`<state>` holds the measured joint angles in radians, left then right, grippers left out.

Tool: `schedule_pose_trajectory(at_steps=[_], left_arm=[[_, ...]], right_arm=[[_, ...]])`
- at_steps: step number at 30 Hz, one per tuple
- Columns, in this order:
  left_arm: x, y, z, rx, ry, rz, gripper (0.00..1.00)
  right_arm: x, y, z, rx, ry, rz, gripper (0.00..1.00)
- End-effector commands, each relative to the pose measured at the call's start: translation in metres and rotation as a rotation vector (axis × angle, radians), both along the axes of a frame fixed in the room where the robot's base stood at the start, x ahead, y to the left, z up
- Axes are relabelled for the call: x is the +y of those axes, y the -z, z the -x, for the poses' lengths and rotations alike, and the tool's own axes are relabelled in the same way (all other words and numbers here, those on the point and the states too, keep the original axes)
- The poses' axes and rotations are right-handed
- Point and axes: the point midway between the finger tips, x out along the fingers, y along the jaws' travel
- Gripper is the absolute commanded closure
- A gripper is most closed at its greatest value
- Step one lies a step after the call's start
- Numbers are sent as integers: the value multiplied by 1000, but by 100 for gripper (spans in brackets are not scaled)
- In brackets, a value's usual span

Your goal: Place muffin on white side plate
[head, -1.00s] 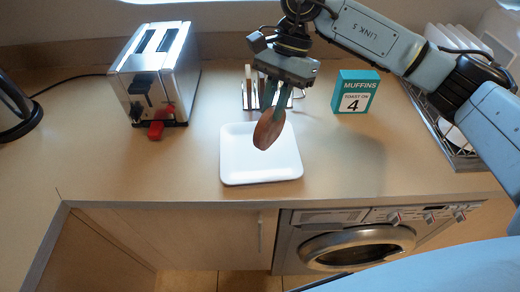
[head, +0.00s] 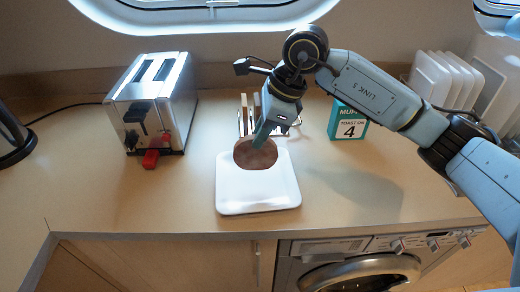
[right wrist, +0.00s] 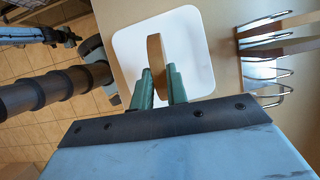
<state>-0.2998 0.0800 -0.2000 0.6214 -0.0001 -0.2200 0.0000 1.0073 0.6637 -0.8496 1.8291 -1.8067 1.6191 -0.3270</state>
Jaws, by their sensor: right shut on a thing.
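The muffin (head: 254,155) is a flat brown disc, held in my right gripper (head: 259,137) above the back part of the white side plate (head: 258,193). In the right wrist view the muffin (right wrist: 156,63) stands edge-on between the green fingers of the right gripper (right wrist: 160,84). The square white plate (right wrist: 194,45) lies behind it in that view. I cannot tell whether the muffin's lower edge touches the plate. The plate is otherwise empty and lies on the counter. My left gripper is not in view.
A chrome toaster (head: 153,98) with a red lever stands at the left. A toast rack (head: 244,115) is behind the plate. A teal muffin box (head: 348,122) and a dish rack with white plates (head: 445,80) are at the right. The counter (head: 120,195) is clear left of the plate.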

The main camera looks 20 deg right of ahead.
Motion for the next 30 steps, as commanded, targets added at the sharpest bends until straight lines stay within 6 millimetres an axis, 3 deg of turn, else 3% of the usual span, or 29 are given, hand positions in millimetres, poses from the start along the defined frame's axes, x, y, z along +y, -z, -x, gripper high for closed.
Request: schedule_pose_trajectory(at_steps=[10, 20, 21, 25, 30], left_arm=[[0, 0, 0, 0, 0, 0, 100], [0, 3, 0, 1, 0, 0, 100], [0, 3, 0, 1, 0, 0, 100], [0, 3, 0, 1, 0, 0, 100], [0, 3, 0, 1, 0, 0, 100]], right_arm=[[0, 39, 1, 2, -1, 0, 100], [0, 43, 0, 0, -1, 0, 100], [0, 43, 0, 0, -1, 1, 82], [0, 42, 0, 0, -1, 1, 65], [0, 42, 0, 0, -1, 1, 63]])
